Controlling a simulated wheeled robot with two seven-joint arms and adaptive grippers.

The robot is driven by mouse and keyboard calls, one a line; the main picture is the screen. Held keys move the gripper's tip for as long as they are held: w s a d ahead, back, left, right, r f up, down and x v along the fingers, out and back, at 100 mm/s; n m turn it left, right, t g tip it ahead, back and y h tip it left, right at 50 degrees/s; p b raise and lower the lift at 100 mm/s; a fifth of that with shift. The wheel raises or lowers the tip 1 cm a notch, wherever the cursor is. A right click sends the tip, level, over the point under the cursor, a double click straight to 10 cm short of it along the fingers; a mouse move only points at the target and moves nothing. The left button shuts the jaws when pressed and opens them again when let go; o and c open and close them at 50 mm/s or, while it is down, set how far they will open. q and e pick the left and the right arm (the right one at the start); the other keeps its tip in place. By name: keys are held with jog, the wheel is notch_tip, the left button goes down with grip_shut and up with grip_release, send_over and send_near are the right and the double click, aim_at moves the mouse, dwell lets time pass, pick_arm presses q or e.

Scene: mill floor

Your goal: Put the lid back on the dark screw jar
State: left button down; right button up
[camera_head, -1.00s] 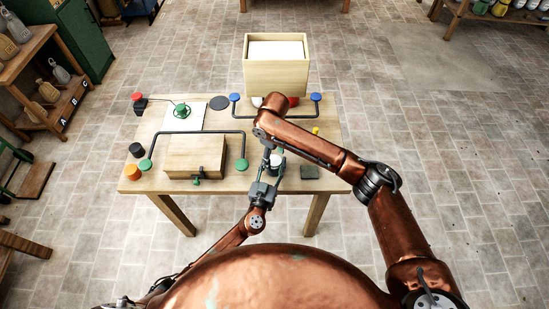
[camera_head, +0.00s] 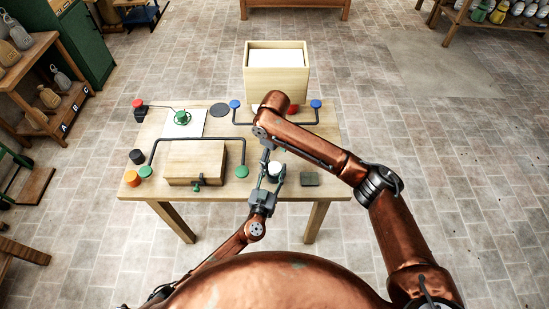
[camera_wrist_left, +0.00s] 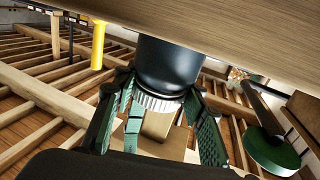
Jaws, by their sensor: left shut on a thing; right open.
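The dark screw jar (camera_wrist_left: 170,65) shows in the left wrist view as a dark cylinder near the wooden table surface. A pale ribbed lid (camera_wrist_left: 157,102) is at its end, between the green-padded fingers of my left gripper (camera_wrist_left: 160,112). The gripper is shut on the lid; whether the lid is seated or threaded is unclear. In the head view the lid's pale round top (camera_head: 274,169) shows between the fingers of my left gripper (camera_head: 271,178), and the jar body is mostly hidden.
The table (camera_head: 225,201) holds a wooden box (camera_head: 194,163) beneath a dark bar with green ends, left of my left gripper. A dark grey block (camera_head: 311,178) lies to the right. A pale open bin (camera_head: 275,82) stands behind. A yellow post (camera_wrist_left: 98,45) shows in the wrist view.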

pick_arm(q)
jog(key=shift+s+a+f, duration=0.1)
jog(key=shift+f, duration=0.4)
pick_arm(e)
notch_tip(320, 180, up, 12)
pick_arm(q)
jog(key=c, duration=1.6)
grip_release()
jog(key=o, duration=0.4)
jog(key=shift+r, duration=0.15)
jog(key=shift+o, duration=0.3)
jog(key=shift+r, duration=0.15)
